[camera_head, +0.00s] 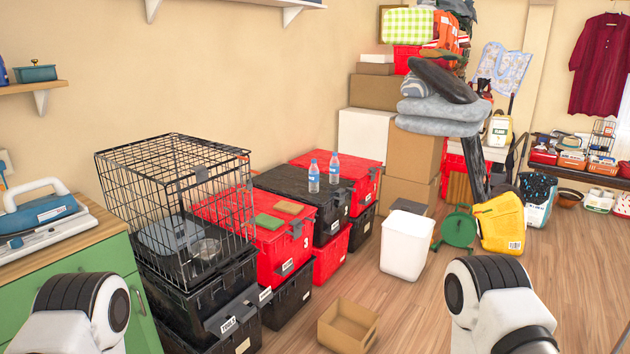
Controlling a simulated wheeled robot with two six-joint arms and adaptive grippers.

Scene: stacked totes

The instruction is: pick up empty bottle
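Two clear plastic bottles with blue labels stand upright on the lid of a black tote (270,182) in the middle of the view. The left bottle (314,177) is slightly nearer, and the right bottle (334,168) is just behind it, with a small gap between them. I cannot tell which one is empty. Only links of my two arms show, at the bottom left and bottom right, well apart from the bottles. Neither gripper is in the picture.
A wire cage (175,185) stands on stacked totes to the left of the bottles. Red totes (365,184) flank the black one. An open cardboard box (347,325) and a white bin (406,245) stand on the floor. Wooden floor is clear at front right.

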